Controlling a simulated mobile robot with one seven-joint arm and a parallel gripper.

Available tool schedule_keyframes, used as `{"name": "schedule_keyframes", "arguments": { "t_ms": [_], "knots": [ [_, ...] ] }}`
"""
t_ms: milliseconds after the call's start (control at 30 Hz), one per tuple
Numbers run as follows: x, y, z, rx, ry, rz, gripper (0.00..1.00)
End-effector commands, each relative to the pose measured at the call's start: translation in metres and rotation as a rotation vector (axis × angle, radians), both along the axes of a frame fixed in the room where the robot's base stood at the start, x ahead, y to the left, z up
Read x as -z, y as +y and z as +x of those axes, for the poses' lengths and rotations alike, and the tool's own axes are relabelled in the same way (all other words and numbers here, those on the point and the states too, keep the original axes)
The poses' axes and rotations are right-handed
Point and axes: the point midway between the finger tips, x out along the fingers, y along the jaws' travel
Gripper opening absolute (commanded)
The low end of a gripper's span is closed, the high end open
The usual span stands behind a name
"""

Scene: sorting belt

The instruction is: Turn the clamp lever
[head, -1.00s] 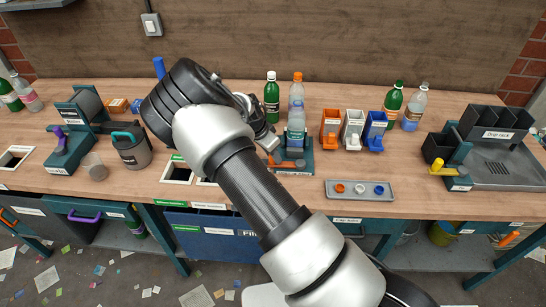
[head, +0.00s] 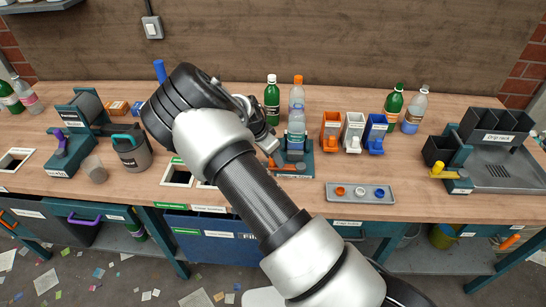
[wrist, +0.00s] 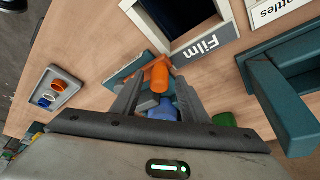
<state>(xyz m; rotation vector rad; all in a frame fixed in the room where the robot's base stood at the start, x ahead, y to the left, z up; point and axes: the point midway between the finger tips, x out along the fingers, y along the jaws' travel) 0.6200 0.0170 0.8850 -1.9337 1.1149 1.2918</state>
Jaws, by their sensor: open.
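The orange clamp lever (head: 298,165) sits low at the front of a teal clamp stand (head: 306,163) near the middle of the bench. A clear bottle with a blue label (head: 296,131) stands upright in the stand. My gripper (head: 270,148) is at the lever, at the left of the stand. In the wrist view my gripper (wrist: 157,84) is open, with the orange lever end (wrist: 159,74) between its fingers. I cannot tell whether either finger touches it. A blue part (wrist: 163,107) shows behind the lever. My wrist hides part of the stand in the head view.
A grey tray with caps (head: 345,193) lies right of the stand. Orange, white and blue dispensers (head: 353,132) stand behind it. The film opening (wrist: 193,18) is beside the gripper. A green bottle (head: 272,100) stands behind. Bare bench lies right of the tray.

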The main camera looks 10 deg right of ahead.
Motion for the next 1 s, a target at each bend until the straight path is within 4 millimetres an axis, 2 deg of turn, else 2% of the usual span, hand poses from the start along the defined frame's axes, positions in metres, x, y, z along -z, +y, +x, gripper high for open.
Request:
{"name": "schedule_keyframes", "arguments": {
  "t_ms": [167, 500, 700, 800, 1000],
  "knots": [
    [-0.023, 0.009, -0.004, -0.003, -0.003, 0.001, 0.40],
    [-0.099, 0.037, -0.020, -0.003, -0.004, 0.003, 0.40],
    [-0.137, 0.050, -0.028, -0.002, -0.003, 0.002, 0.40],
    [-0.149, 0.054, -0.030, -0.001, -0.004, 0.002, 0.40],
    [-0.159, 0.057, -0.033, 0.000, -0.002, 0.000, 0.40]
  ]
}}
